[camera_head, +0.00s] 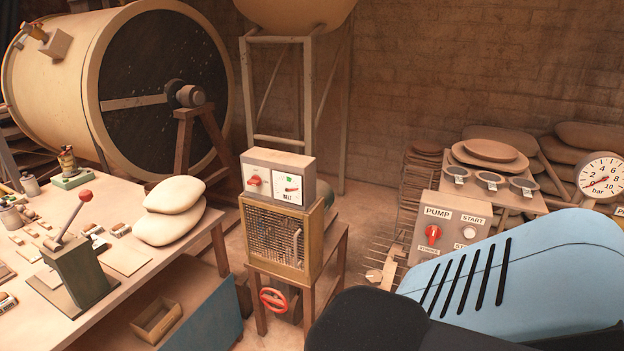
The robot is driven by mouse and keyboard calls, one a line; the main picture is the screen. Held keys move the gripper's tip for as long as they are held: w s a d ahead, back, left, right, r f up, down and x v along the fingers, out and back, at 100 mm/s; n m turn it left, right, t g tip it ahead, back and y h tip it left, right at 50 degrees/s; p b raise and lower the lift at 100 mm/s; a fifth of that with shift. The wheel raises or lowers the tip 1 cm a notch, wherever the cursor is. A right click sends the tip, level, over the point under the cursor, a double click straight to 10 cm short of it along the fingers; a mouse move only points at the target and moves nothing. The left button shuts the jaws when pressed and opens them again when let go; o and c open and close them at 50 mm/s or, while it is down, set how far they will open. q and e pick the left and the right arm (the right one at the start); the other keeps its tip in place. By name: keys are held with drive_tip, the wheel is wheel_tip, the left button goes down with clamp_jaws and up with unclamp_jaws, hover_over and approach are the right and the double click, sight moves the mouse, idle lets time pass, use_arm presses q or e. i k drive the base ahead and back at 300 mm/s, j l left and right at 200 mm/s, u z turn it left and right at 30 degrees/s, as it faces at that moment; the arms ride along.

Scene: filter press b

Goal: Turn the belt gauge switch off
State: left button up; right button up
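The belt gauge box (278,160) is a grey box on top of a wooden cabinet with a mesh front, near the middle of the view. A red switch knob (254,180) sits on a white plate on the left of its front face. To its right is a white dial (288,188) with a small green mark, a red needle and lettering that seems to read BELT. The knob's exact setting is too small to read. A blue and black link of my arm fills the lower right; no gripper fingers show. Neither gripper is in view.
A workbench (120,285) with a red-knobbed lever (85,196) and two pale sacks (170,210) stands at left. A red handwheel (273,300) is below the gauge cabinet. A PUMP panel (440,228) with another red knob stands right. Floor shows between cabinet and panel.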

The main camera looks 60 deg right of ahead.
sight(255, 181)
drive_tip(key=z, duration=1.55)
